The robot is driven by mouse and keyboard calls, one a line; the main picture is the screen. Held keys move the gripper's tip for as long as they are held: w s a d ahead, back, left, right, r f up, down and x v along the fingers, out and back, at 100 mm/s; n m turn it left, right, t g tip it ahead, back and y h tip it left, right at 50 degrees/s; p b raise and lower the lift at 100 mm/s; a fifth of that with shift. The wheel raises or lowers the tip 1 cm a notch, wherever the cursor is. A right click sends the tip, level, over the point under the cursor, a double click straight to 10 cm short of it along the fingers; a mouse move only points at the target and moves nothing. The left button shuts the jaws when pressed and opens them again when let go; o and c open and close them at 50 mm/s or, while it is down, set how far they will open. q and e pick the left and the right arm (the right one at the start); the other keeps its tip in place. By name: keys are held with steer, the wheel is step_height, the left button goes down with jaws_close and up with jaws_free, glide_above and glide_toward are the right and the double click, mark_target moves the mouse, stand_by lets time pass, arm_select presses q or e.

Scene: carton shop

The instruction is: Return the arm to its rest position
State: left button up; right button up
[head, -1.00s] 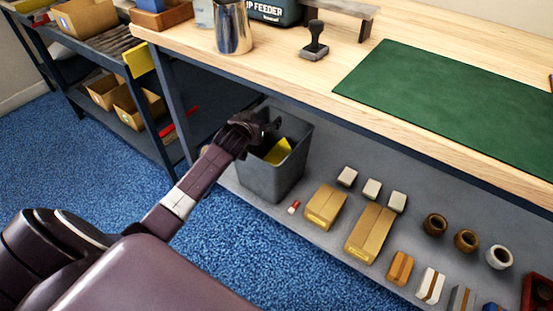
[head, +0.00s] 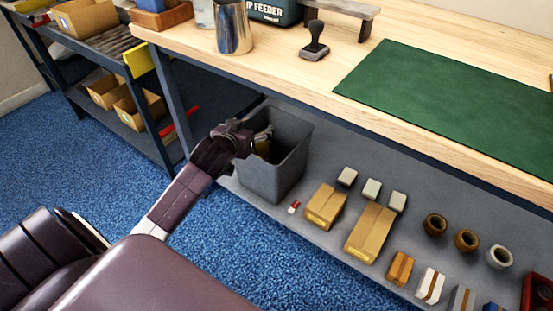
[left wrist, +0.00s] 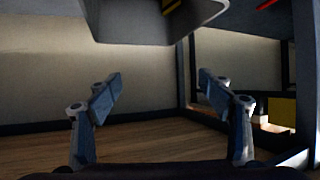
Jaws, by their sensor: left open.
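My left gripper (head: 262,138) is in the head view, at the left rim of a grey bin (head: 285,170) under the workbench. Its fingers overlap the bin's opening in the picture; I cannot tell how far above the rim they are. In the left wrist view the two fingers (left wrist: 160,88) are spread apart with nothing between them. My left arm reaches in from the lower left, extended toward the bin. The bin's inside is dark and partly hidden by the gripper. My right gripper is not in view.
The wooden workbench (head: 300,75) overhangs the bin, with a green mat (head: 455,95) and a stamp (head: 314,42) on top. Cartons (head: 370,232), tape rolls (head: 466,240) and small blocks stand on the grey lower shelf. A dark rack (head: 125,130) stands left. Blue carpet (head: 60,165) is clear.

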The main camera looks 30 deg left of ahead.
arm_select(q)
steer(key=shift+v, duration=0.8)
